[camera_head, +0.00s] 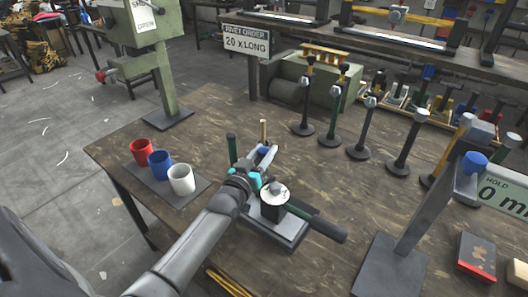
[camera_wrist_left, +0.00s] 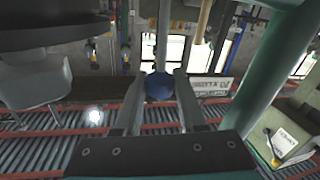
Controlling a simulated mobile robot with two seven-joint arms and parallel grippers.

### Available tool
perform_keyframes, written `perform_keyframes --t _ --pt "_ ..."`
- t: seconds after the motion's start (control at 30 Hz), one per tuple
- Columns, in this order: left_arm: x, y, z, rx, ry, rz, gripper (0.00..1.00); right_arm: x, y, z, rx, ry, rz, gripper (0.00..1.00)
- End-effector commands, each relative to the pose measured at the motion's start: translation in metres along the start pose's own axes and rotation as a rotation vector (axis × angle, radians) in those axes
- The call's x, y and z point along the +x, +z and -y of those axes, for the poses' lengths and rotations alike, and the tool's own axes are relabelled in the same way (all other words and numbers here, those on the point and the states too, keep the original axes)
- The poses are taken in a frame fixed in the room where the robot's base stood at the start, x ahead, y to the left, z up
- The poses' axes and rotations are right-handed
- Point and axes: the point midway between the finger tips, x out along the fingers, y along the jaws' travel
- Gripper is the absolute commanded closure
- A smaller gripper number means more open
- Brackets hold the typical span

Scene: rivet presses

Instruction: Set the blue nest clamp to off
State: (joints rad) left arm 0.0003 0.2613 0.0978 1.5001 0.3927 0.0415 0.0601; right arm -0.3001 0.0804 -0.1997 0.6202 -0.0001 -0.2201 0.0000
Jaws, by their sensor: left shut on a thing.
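My left gripper (camera_head: 264,156) reaches over the workbench from the lower left. It is shut on a small blue knob (camera_head: 263,151), which I take to be the blue nest clamp's handle. In the left wrist view the round blue knob (camera_wrist_left: 159,86) sits between the two fingers (camera_wrist_left: 158,92). The clamp's lower part is hidden behind the gripper, and I cannot tell its setting. Just in front of the gripper is a fixture with a white round top (camera_head: 275,194) on a grey base plate (camera_head: 272,229). My right gripper is not in view.
A dark green post (camera_head: 232,148) stands close by the gripper, and a thick dark green bar (camera_head: 318,223) lies at right. Red, blue and white cups (camera_head: 181,180) stand at left. Several upright tools (camera_head: 361,135) stand behind right. A blue-capped press (camera_head: 430,205) is at right.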

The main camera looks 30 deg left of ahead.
Motion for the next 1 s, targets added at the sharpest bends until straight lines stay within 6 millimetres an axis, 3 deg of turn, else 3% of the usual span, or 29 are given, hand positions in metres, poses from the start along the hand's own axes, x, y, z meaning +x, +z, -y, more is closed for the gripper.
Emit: perform_keyframes --t 0.37,0.7,1.0 --pt "0.012 -0.006 -0.004 0.019 -0.020 0.103 1.00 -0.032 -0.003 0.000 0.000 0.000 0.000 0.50" --pt "0.038 -0.006 -0.009 0.063 -0.062 0.319 1.00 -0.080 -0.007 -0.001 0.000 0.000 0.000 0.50" --pt "0.067 0.005 -0.013 0.112 -0.109 0.564 1.00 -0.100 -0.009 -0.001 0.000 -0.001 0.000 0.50"
